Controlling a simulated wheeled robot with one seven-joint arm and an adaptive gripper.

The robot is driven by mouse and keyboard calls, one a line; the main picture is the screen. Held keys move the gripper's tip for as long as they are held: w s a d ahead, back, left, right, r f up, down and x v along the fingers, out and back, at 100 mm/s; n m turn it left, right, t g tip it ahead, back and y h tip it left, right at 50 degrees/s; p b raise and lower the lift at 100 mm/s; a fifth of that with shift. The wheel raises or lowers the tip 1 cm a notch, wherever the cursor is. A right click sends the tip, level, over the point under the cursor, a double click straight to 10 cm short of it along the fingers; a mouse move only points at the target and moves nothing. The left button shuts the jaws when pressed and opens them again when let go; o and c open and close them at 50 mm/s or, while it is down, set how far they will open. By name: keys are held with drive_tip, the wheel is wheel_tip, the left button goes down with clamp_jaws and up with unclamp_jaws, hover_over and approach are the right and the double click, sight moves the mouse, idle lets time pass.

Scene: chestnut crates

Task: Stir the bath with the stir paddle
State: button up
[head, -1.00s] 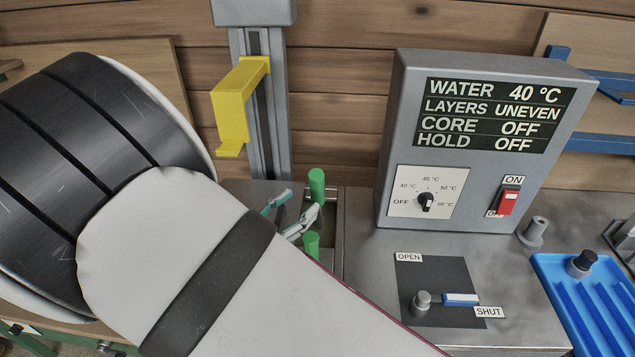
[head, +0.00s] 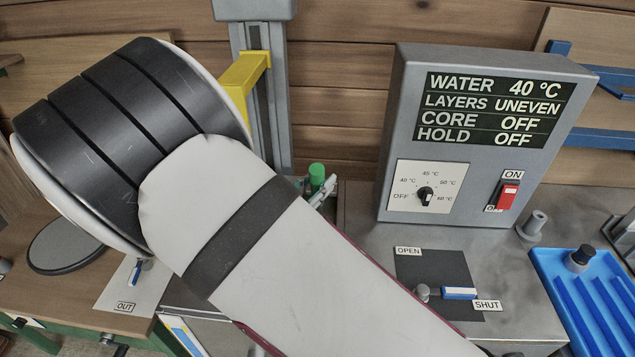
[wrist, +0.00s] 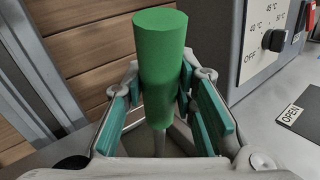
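A thick green upright handle (wrist: 161,65) on a thin rod, which I take for the stir paddle, stands between the teal-padded fingers of my gripper (wrist: 162,95) in the wrist view. The fingers look spread, one on each side of the handle; firm contact is not clear. The handle's green top (head: 316,172) also shows in the head view, with one fingertip (head: 327,190) just right of it. My arm hides most of the bath and the rest of my gripper there. The paddle's lower end is not visible.
A grey control box (head: 395,130) reads water 40 °C, layers uneven, core off, hold off. In front of it is an OPEN/SHUT lever (head: 458,293). A blue tray (head: 590,300) is at the right. A grey column with a yellow bracket (head: 252,72) stands behind my arm.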

clamp_jaws()
drive_tip(key=shift+w, duration=0.1)
drive_tip(key=shift+w+r+n+g+y+p, duration=0.15)
drive_tip(key=shift+w+r+g+p, duration=0.1)
drive_tip(key=shift+w, duration=0.15)
drive_tip(key=shift+w+r+n+g+y+p, duration=0.15)
drive_tip(key=shift+w+g, duration=0.1)
drive_tip(key=shift+w, duration=0.15)
drive_tip(key=w+n+g+y, duration=0.1)
drive_tip(key=w+n+g, duration=0.1)
drive_tip(key=w, duration=0.4)
drive_tip(key=shift+w+g+p, duration=0.15)
drive_tip(key=shift+g+p, duration=0.15)
drive_tip(key=shift+g, duration=0.6)
drive_tip(key=shift+d+f, duration=0.1)
